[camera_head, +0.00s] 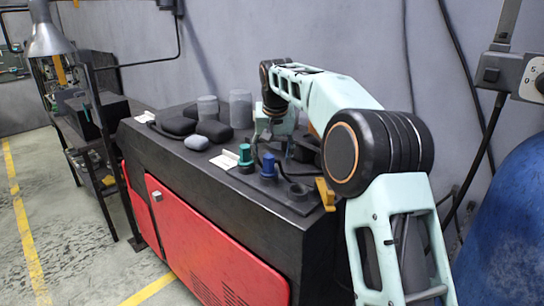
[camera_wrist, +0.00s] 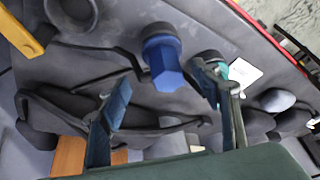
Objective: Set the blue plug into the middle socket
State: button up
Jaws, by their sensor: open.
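The blue plug (camera_head: 268,166) stands upright on the dark bench top, between the green plug (camera_head: 245,157) and an empty dark ring-shaped socket (camera_head: 298,191). In the wrist view the blue plug (camera_wrist: 166,68) has a hexagonal top and a darker collar at its base. It stands at the middle position of the row; how deep it sits in a socket there cannot be told. The empty socket (camera_wrist: 72,12) is at top left and the green plug (camera_wrist: 220,68) is partly behind a finger. My gripper (camera_wrist: 166,82) is open, its fingers apart on either side of the blue plug, not visibly touching it.
A yellow bracket (camera_head: 325,194) stands right of the empty socket. A white card (camera_head: 224,160), dark rounded cases (camera_head: 178,125), a grey rounded item (camera_head: 196,142) and two grey jars (camera_head: 241,108) lie to the left. Dark cables run behind the plugs. The bench front edge is close.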

jog(key=v, duration=1.2)
jog(key=shift+w, duration=0.1)
